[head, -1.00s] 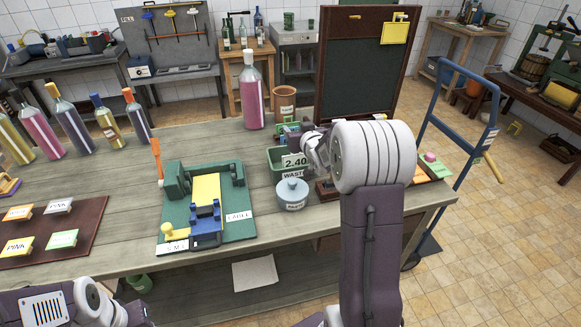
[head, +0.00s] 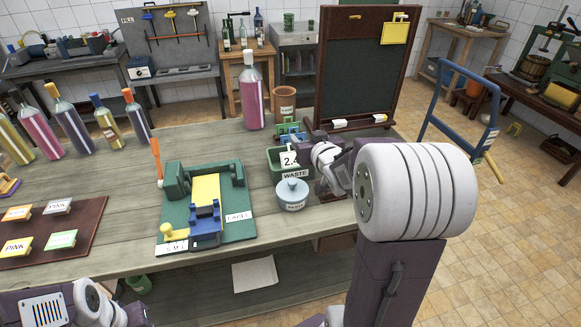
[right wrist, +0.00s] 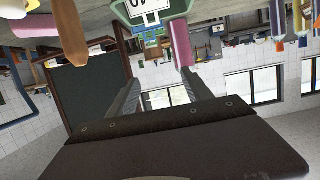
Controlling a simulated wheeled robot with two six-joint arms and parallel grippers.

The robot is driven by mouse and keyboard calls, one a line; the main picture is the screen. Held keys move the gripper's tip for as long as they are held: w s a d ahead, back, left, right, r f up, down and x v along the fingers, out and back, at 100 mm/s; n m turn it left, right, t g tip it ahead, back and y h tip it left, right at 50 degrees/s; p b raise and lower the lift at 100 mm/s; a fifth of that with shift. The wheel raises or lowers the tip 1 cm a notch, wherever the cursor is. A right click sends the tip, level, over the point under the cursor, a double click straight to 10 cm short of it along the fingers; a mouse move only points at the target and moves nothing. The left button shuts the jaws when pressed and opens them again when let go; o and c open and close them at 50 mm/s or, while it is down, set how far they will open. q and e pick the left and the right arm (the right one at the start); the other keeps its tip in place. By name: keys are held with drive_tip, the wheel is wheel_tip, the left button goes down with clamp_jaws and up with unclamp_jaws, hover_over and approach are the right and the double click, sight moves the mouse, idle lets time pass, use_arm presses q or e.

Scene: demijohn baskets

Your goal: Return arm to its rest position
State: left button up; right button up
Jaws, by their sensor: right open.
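My right arm reaches over the right end of the table. Its gripper (right wrist: 160,92) is open and empty in the right wrist view, with two grey fingers spread apart. In the head view the right gripper is mostly hidden behind my own wrist, beside the green waste bin (head: 276,160). My left arm is low at the bottom left of the head view, off the table's front edge, and its fingertips cannot be made out.
A chalkboard (head: 362,70) and a pink bottle (head: 252,95) stand behind. A green fixture board (head: 230,222) lies mid-table. A blue trolley (head: 462,115) stands at the right.

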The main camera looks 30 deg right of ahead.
drive_tip(key=w+a+n+y+p, duration=0.1)
drive_tip(key=a+n+y+p, duration=0.15)
drive_tip(key=a, duration=0.85)
drive_tip(key=s+a+f+g, duration=0.3)
drive_tip(key=s+a+f, duration=0.1)
drive_tip(key=f, duration=0.1)
drive_tip(key=s+a+f+g, duration=0.1)
drive_tip(key=s+f+g, duration=0.4)
drive_tip(key=s, duration=0.4)
drive_tip(key=s+a+f+g, duration=0.1)
drive_tip(key=s+f+g, duration=0.4)
drive_tip(key=s, duration=0.5)
drive_tip(key=shift+a+f+y+p, duration=0.15)
drive_tip(key=shift+f+y+p, duration=0.25)
drive_tip(key=shift+f, duration=0.5)
